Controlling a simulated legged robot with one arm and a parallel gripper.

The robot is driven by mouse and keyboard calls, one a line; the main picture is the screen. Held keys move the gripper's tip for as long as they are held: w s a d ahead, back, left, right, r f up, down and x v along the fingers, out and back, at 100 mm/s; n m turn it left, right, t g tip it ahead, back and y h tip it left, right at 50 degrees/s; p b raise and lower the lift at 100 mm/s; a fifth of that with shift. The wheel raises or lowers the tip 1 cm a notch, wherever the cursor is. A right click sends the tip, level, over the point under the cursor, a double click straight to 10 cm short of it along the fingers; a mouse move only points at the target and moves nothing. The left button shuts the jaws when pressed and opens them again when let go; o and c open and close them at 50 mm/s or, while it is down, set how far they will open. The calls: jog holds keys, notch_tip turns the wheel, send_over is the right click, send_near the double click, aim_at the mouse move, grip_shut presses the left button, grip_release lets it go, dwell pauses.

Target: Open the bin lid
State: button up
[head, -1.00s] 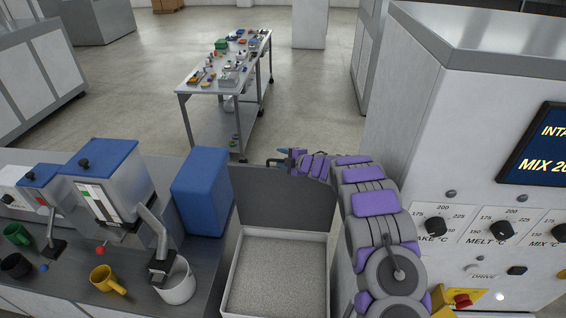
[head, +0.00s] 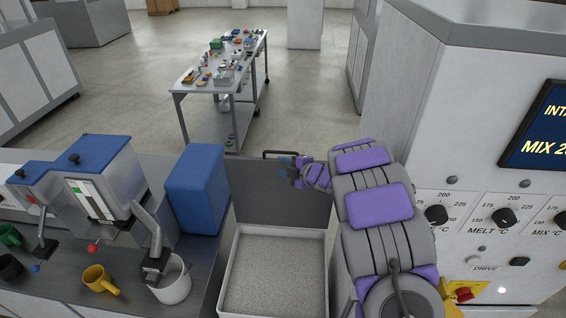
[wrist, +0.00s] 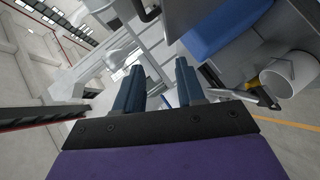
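The bin (head: 229,272) is a white open-topped box at the bottom centre of the head view, holding grey granular material. Its grey lid (head: 278,203) stands upright at the back edge, so the bin is open. A dark bar handle (head: 274,153) is on the lid's top edge. My gripper (head: 286,167) is by the upper right of the lid, just below the handle. In the wrist view my gripper (wrist: 158,88) has its two blue fingers apart with nothing seen held between them. Whether a finger touches the lid cannot be told.
A blue box (head: 196,188) stands close left of the lid. A dispenser (head: 100,180), a white cup (head: 173,282) and a yellow mug (head: 100,279) are on the left counter. A control cabinet (head: 440,120) stands right of my arm. A cluttered table (head: 222,75) is beyond.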

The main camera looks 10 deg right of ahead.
jog(key=shift+s+a+r+b, duration=0.1)
jog(key=shift+s+b, duration=0.05)
jog(key=shift+s, duration=0.9)
jog(key=shift+s+a+r+b, duration=0.1)
jog(key=shift+s+b, duration=0.05)
jog(key=shift+s, duration=0.85)
jog(key=shift+s+d+f, duration=0.1)
